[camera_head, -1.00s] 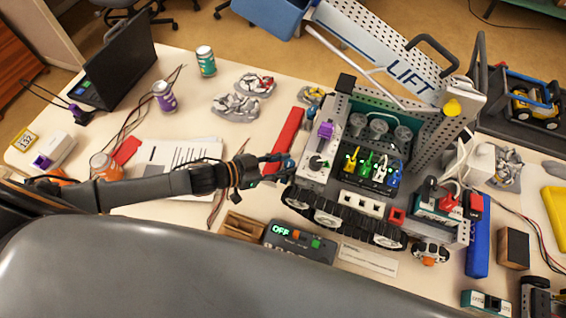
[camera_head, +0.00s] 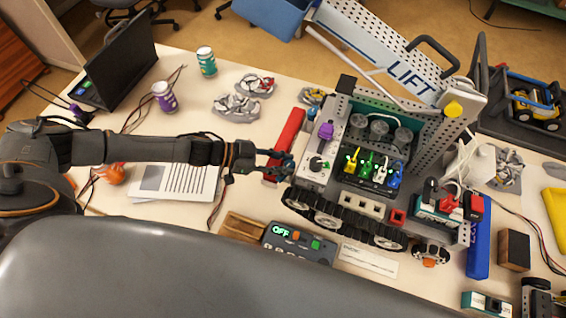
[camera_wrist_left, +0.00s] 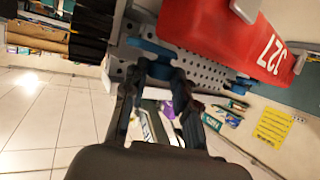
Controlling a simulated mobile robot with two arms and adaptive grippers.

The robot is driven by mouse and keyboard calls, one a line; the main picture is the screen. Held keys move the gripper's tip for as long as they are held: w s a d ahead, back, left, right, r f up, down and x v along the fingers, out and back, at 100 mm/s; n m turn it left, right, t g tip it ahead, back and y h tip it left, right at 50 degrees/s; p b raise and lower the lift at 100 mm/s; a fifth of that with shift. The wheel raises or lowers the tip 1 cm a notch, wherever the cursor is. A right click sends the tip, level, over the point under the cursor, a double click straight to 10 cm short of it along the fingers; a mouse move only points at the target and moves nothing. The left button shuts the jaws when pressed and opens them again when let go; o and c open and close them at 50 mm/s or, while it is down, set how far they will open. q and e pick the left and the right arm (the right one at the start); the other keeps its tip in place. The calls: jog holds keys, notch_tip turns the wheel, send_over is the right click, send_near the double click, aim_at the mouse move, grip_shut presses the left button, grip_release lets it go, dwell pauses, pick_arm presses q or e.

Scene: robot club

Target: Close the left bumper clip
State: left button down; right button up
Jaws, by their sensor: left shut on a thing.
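The red bumper (camera_head: 287,135) lies along the near left end of the robot with the LIFT arm (camera_head: 350,150). In the left wrist view the bumper (camera_wrist_left: 215,30), numbered 327, is close up beside a perforated grey plate (camera_wrist_left: 200,70). A blue clip (camera_wrist_left: 150,47) shows at its near end and another blue clip (camera_wrist_left: 237,86) farther along. My left gripper (camera_head: 285,160) is at the bumper's near end. In the wrist view its fingers (camera_wrist_left: 160,68) are closed in at the near blue clip. The fingers hide part of this clip, so its latch position is unclear.
A grey control box reading OFF (camera_head: 298,243) and a wooden tray (camera_head: 242,228) sit just in front of my gripper. Printed sheets (camera_head: 175,183) lie under my arm.

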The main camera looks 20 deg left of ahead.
pick_arm(q)
jog(key=shift+w+a+m+g+h, duration=0.1)
jog(key=shift+w+m+g+h, duration=0.25)
jog(key=shift+m+g, duration=0.65)
jog(key=shift+w+f+m+g+b, duration=0.15)
jog(key=shift+m+g+b, duration=0.65)
jog(key=shift+m+g, duration=0.15)
jog(key=m+g+y+b, duration=0.1)
jog(key=m+g+b, duration=0.2)
jog(key=b, duration=0.1)
jog(key=m+g+y+b, duration=0.1)
jog(key=m+g+b, duration=0.1)
jog(key=b, duration=0.3)
jog(key=w+m+g+y+b, duration=0.1)
jog(key=m+g+b, duration=0.2)
jog(key=g+b, duration=0.1)
jog(key=shift+d+f+m+g, duration=0.15)
jog(key=shift+d+m+g, duration=0.2)
jog(key=shift+g, duration=0.1)
jog(key=shift+w+r+m+g+y+b, duration=0.1)
jog(key=shift+r+m+g+y+b, duration=0.15)
jog(key=shift+m+g+y+b, duration=0.6)
jog(key=shift+h, duration=0.4)
jog(key=c, duration=1.3)
grip_release()
